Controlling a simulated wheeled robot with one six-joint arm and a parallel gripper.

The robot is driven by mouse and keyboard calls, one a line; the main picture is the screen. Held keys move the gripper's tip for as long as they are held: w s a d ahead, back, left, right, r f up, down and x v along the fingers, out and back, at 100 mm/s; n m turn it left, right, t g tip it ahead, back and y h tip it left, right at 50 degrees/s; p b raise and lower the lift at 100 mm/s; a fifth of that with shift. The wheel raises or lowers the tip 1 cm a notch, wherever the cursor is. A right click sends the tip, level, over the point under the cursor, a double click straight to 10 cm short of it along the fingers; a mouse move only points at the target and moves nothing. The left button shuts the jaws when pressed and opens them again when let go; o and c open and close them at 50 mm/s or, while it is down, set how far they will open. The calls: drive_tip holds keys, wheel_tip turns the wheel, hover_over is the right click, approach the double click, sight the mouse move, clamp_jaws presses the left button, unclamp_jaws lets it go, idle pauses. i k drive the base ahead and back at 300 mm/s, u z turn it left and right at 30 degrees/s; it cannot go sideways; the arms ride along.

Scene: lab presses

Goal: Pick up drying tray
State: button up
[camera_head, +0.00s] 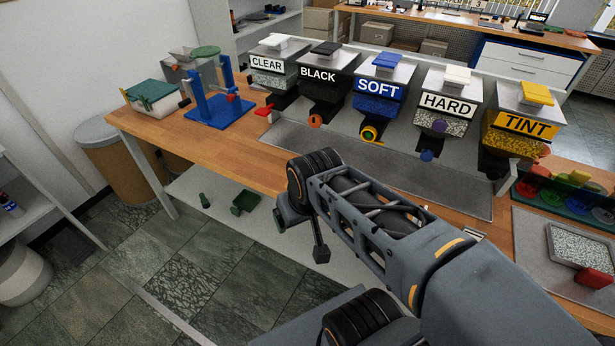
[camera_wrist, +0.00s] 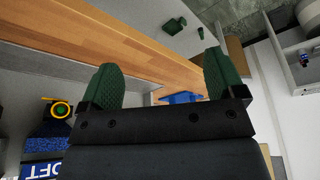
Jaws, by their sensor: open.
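A shallow grey tray (camera_head: 580,248) filled with pale speckled granules lies on a grey mat at the right end of the bench. It has a red block (camera_head: 595,279) at its near corner. It is the thing that looks most like the drying tray, though no label shows. My gripper (camera_wrist: 160,62) shows in the wrist view with its two green pads wide apart and nothing between them. It is near the front edge of the bench, well left of the tray. The tray is not in the wrist view. In the head view my arm hides the bench's middle front.
Labelled hoppers, including SOFT (camera_head: 380,85) and TINT (camera_head: 521,120), line the wooden bench (camera_head: 240,147). A blue stand (camera_head: 220,107) and a green-lidded box (camera_head: 152,97) stand at its left end. A green bin (camera_head: 245,202) lies on the lower shelf. Floor is clear at lower left.

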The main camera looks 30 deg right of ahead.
sight(594, 256)
drive_tip(key=z, duration=4.9)
drive_tip(key=i, duration=1)
drive_tip(key=u, duration=3.7)
